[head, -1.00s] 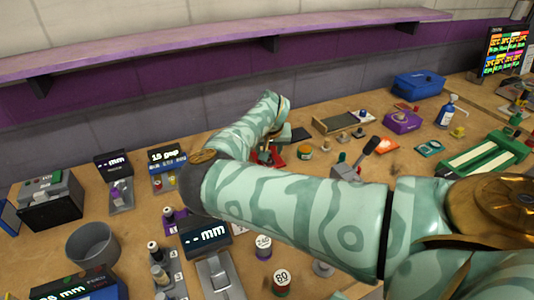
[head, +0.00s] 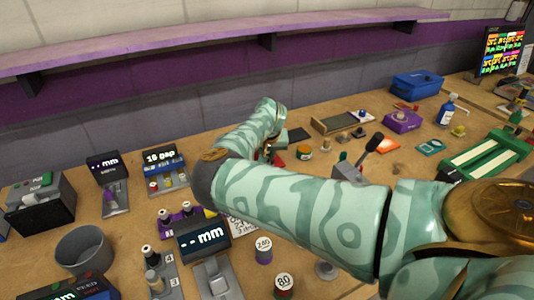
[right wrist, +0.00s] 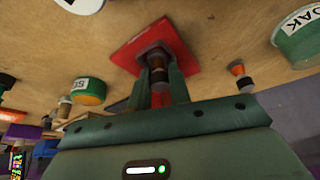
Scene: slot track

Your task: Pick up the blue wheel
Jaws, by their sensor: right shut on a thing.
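My right gripper (right wrist: 160,82) is shut on a small dark cylindrical piece (right wrist: 156,62) with a grey end and a brownish band. It is over a red square pad (right wrist: 139,44); I cannot tell whether the piece touches it. In the head view my right arm hides most of this gripper, and part of the red pad (head: 279,159) shows beside it. I cannot make out a clearly blue wheel; a small bluish round thing (head: 362,114) is on a tray at the back. My left gripper is not in view.
A small orange-banded piece (right wrist: 240,74) stands beside the gripper, and a green-and-orange jar (right wrist: 88,91) is on the other side. A grey bin (head: 84,248), display boxes (head: 203,236) and labelled spools (head: 284,283) crowd the bench.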

